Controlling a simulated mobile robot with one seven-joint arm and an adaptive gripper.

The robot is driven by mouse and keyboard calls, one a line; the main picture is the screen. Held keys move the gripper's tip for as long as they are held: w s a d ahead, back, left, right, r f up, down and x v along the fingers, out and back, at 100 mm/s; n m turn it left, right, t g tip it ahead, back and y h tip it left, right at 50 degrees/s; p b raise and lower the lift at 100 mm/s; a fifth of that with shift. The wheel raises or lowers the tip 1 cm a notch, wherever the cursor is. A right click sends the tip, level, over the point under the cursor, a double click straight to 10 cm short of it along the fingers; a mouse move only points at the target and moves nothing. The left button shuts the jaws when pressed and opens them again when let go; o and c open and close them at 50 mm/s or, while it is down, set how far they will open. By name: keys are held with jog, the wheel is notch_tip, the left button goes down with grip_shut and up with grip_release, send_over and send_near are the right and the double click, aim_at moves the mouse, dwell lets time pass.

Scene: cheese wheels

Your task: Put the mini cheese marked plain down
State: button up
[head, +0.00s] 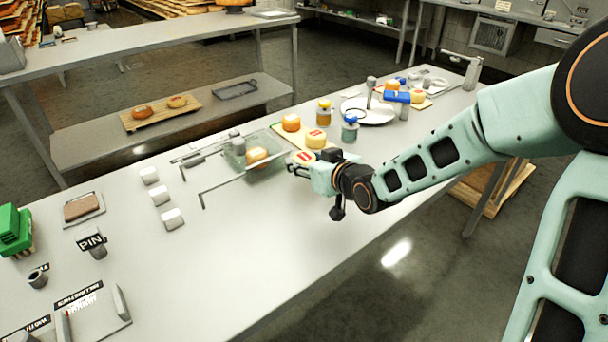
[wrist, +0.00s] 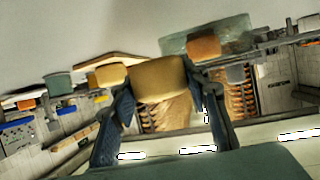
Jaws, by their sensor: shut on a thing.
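In the wrist view my gripper (wrist: 162,88) is shut on this yellow cheese (wrist: 155,80), with a finger on each side. The wording on its mark is too small to read. A pale yellow board (head: 284,130) lies under and behind it, with a white and red label (head: 303,156) at its near end. I cannot tell whether the cheese touches the board. An orange mini cheese (head: 291,122) stands farther back on the board.
A clear tray (head: 236,164) with a cheese in it is left of my gripper, beside metal rods. Jars (head: 349,131) and a white plate (head: 366,112) stand to the back right. White blocks (head: 160,195) are at left. The table's front middle is clear.

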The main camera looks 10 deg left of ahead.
notch_tip(320, 180, down, 4)
jog(key=shift+w+a+r+b, duration=0.15)
jog(key=shift+b, duration=0.25)
jog(key=shift+r, duration=0.1)
